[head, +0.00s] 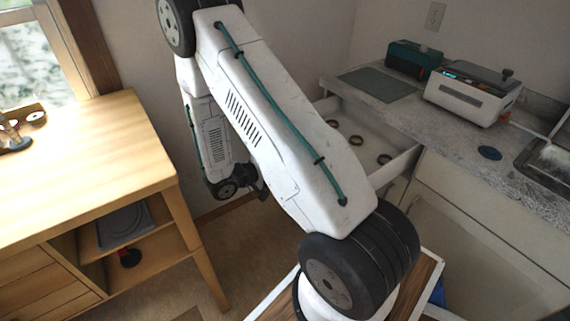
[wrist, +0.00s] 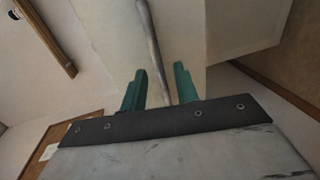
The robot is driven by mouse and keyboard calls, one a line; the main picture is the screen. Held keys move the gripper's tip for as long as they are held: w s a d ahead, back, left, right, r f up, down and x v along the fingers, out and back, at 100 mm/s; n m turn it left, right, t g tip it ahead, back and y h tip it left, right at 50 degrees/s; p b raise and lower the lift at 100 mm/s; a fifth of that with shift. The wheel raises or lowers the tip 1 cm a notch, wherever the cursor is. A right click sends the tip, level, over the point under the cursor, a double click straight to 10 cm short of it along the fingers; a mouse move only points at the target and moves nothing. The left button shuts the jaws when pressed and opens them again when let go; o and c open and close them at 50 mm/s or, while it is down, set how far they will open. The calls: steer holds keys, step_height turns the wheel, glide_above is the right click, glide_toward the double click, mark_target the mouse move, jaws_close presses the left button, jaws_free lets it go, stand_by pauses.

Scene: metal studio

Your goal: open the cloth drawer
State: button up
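A pale drawer (head: 398,162) stands pulled out under the grey counter in the head view, with several brown rings inside. I cannot tell whether it is the cloth drawer, and no cloth shows. My arm hides its left part. In the wrist view, a grey metal bar handle (wrist: 149,35) runs along a pale panel (wrist: 110,35). My gripper (wrist: 160,73) has its two green fingers apart, one on each side of the bar, with visible gaps. In the head view the fingers are mostly hidden behind my arm.
A wooden desk (head: 85,170) with an open shelf stands at the left. The grey counter (head: 440,130) carries a white machine (head: 470,95), a teal box (head: 413,60) and a dark mat (head: 377,84). A sink (head: 548,160) is at the right. Bare floor (head: 235,240) lies between desk and counter.

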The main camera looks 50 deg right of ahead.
steer(key=v, duration=0.6)
stand_by(0.5)
